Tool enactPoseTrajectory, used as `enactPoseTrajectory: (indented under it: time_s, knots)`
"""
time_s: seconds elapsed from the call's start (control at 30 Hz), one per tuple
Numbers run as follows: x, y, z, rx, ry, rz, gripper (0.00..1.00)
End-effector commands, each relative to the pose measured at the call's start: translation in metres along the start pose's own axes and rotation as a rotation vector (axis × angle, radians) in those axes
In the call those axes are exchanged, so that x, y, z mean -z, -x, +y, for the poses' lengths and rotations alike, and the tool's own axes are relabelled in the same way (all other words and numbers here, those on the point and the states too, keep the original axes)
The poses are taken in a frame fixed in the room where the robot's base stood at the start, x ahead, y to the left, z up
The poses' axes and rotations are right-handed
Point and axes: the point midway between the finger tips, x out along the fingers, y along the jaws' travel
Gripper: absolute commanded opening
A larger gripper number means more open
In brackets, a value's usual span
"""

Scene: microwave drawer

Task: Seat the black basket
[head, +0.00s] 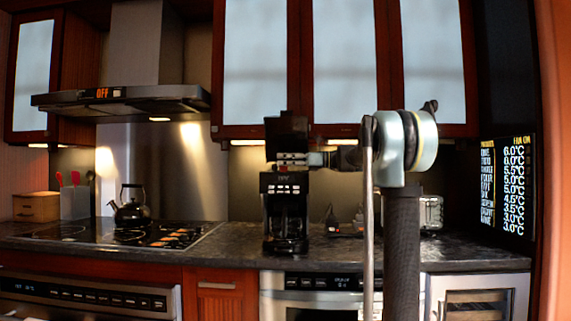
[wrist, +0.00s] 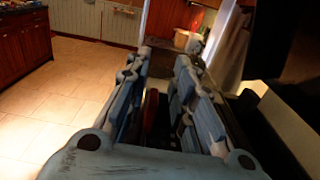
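The black coffee maker (head: 285,212) stands on the dark counter, with a raised dark block (head: 286,132) at its top. I cannot pick out the black basket as a separate part; it may blend into the machine or be hidden. My gripper (head: 288,158) reaches in from the right and overlaps the coffee maker's upper part. In the wrist view, my gripper (wrist: 166,66) has its two fingers apart. A dark red strip shows in the gap between them, and I cannot tell what it belongs to. No held thing is clear.
A black kettle (head: 131,207) sits on the cooktop (head: 110,233) at the left. A toaster (head: 431,212) stands right of the coffee maker, partly behind my arm. Wall cabinets (head: 342,70) hang close above. Bare counter (head: 245,236) lies left of the coffee maker.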

Motion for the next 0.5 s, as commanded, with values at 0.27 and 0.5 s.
enactPoseTrajectory:
  time_s: [0.27, 0.5]
  knots:
    - [0.001, 0.0, 0.0, 0.0, 0.0, 0.001, 0.31]
    - [0.001, 0.014, -0.001, 0.001, 0.0, 0.001, 0.31]
